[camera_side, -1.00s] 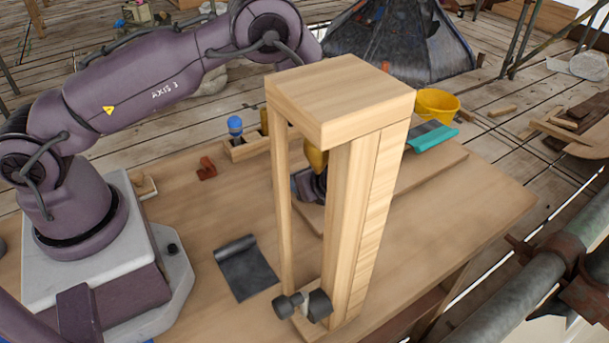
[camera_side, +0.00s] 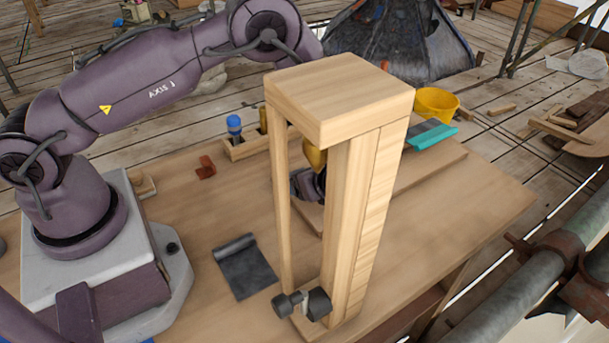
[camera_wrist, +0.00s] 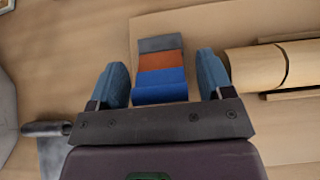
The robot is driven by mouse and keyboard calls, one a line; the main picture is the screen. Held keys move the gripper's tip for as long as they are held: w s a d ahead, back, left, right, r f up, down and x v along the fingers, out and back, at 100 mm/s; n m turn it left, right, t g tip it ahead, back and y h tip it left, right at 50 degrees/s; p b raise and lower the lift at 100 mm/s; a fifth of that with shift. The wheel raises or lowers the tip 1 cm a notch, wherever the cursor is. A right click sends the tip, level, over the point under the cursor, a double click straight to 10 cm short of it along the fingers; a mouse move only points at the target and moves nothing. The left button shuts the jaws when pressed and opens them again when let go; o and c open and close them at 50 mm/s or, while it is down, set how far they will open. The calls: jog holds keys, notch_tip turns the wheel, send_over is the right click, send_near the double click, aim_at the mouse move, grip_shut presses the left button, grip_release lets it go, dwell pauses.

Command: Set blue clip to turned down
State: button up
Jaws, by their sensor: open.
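In the wrist view, a blue clip (camera_wrist: 161,85) lies at the near end of a short row of coloured strips, with an orange strip (camera_wrist: 160,61) and a grey strip (camera_wrist: 160,43) beyond it. The blue piece shows two shades, with a darker near face; I cannot tell whether it is up or down. My gripper (camera_wrist: 162,68) is open, its two blue fingers on either side of the strips with visible gaps. Nothing is held. In the side view the wooden frame hides most of the gripper area, and I cannot make out the clip.
A tall wooden frame (camera_side: 365,200) stands at the table's front. A wooden cylinder (camera_wrist: 258,68) lies just right of the fingers in the wrist view. A dark sheet (camera_side: 245,268), a red block (camera_side: 206,167) and a tool rack (camera_side: 245,148) are on the table.

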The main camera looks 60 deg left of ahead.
jog(key=v, duration=0.3)
jog(key=shift+d+r, duration=0.15)
jog(key=shift+d, duration=0.15)
notch_tip(320, 180, up, 7)
jog(key=shift+r, duration=0.1)
